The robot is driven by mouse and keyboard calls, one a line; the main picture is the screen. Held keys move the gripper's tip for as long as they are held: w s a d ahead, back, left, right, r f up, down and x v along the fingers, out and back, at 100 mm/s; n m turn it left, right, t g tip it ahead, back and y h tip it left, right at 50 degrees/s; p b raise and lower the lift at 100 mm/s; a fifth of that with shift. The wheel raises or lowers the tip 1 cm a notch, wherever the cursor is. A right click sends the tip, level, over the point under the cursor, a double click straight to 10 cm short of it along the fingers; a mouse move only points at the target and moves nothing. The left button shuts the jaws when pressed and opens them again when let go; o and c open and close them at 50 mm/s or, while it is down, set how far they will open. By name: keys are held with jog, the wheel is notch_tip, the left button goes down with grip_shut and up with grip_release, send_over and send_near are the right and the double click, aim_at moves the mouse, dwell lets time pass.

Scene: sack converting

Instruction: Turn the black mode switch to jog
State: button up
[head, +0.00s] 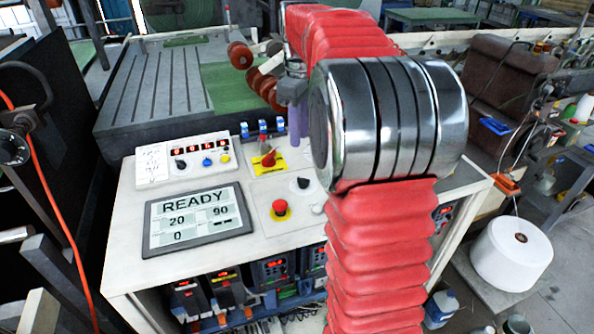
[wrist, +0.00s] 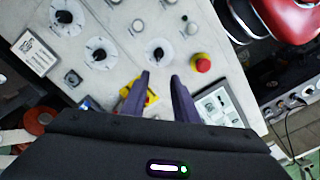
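A black rotary switch (wrist: 157,50) on a pale round dial sits in the wrist view just beyond my fingertips. Two more black knobs on marked dials, an upper one (wrist: 65,17) and a lower one (wrist: 98,52), lie to its left. Their labels are too small to read, so I cannot tell which is the mode switch. In the head view a black knob (head: 303,183) shows beside my arm. My gripper (wrist: 160,76) is open, its two purple fingers apart with nothing held. In the head view its fingers (head: 297,122) are partly hidden behind my arm.
A red emergency button (wrist: 201,63) stands close right of the fingers. A red-handled switch on a yellow plate (head: 268,160) is near the gripper. The display (head: 198,218) reads READY, 20, 90, 0.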

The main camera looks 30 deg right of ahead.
aim_at(303, 182)
jog(key=shift+w+d+f, duration=0.1)
jog(key=shift+d, duration=0.2)
jog(key=shift+f, duration=0.1)
notch_tip(303, 182, down, 14)
jog(key=shift+r, duration=0.2)
dwell(0.5)
jog(key=shift+c, duration=0.2)
grip_shut()
